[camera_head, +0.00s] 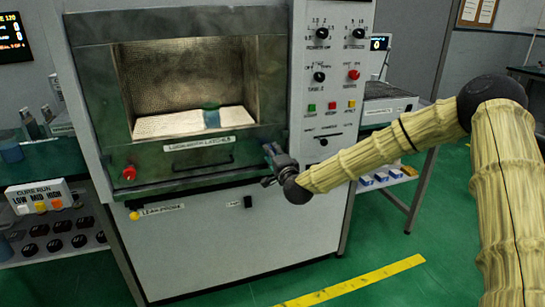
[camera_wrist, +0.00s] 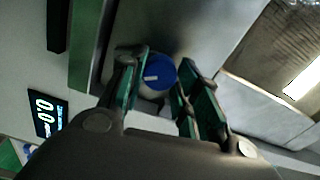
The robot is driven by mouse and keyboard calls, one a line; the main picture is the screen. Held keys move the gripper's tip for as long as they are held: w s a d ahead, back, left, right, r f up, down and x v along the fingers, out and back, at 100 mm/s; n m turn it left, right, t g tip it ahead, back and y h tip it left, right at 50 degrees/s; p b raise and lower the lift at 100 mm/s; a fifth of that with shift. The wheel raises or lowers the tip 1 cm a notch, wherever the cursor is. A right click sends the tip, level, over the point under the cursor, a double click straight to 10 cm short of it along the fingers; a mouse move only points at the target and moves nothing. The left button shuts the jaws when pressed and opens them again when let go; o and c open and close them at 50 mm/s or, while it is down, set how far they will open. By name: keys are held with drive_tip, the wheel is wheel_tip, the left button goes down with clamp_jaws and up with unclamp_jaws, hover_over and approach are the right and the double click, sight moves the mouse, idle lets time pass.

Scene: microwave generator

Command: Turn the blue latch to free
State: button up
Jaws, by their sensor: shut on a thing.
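The blue latch (camera_wrist: 157,74) is a round blue knob with a white mark, seen in the wrist view. It sits between the two green-padded fingers of my gripper (camera_wrist: 160,84), which is shut on it. In the head view my gripper (camera_head: 271,158) is at the right end of the microwave generator's front (camera_head: 190,165), just below the chamber. The white mark points roughly sideways in the wrist view.
A red knob (camera_head: 129,173) is at the front's lower left, a yellow one (camera_head: 135,216) below it. The control panel (camera_head: 330,85) with knobs and buttons is just above and right of my gripper.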

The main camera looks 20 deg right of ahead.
drive_tip(key=shift+d, duration=0.1)
drive_tip(key=o, duration=1.1)
drive_tip(key=shift+c, duration=0.2)
drive_tip(key=shift+s, duration=0.1)
drive_tip(key=s, duration=1.2)
drive_tip(key=shift+d, duration=0.2)
drive_tip(key=shift+f, duration=0.15)
